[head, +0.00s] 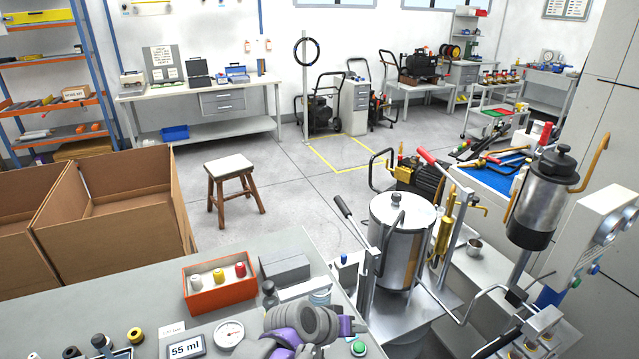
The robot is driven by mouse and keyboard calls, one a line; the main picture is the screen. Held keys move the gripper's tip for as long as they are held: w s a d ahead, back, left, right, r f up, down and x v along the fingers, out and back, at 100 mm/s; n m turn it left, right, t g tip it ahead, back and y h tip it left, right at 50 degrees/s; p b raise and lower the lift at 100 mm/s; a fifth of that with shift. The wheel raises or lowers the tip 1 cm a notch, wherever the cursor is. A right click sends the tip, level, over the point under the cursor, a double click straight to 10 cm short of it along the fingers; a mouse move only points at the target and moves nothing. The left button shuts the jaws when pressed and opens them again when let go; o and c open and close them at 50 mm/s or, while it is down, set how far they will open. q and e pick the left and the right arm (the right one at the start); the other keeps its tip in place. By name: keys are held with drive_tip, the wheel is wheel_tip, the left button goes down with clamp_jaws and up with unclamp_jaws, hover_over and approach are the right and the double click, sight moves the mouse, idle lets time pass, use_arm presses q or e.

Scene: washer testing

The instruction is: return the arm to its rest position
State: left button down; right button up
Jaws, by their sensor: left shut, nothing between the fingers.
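My left arm, grey with purple parts, shows at the bottom middle of the head view, low over the front bench (130,312). My left gripper (350,326) is at its right end, shut and empty, close to the bench's right edge and above a green button (358,348). The arm hides part of the bench top behind it. My right gripper is not in view.
Near the arm are an orange box (221,294) with small spools, a round gauge (229,333), a "55 ml" display (186,346) and a grey block (285,270). A metal pot (400,240) stands to the right. Open floor surrounds a wooden stool (231,172) farther back.

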use_arm(q)
drive_tip(key=s+a+n+y+p, duration=0.1)
drive_tip(key=s+a+y, duration=0.1)
drive_tip(key=s+a, duration=0.4)
drive_tip(key=s+a+y+p, duration=0.1)
drive_tip(key=s+a+y, duration=0.2)
drive_tip(key=s+a, duration=0.4)
drive_tip(key=s+a+f+n+y+p, duration=0.1)
drive_tip(key=s+a, duration=0.5)
drive_tip(key=a, duration=1)
drive_tip(key=shift+s+a+n+t+y, duration=0.2)
drive_tip(key=shift+s+n+t+y, duration=0.1)
drive_tip(key=shift+y, duration=0.5)
idle(4.1)
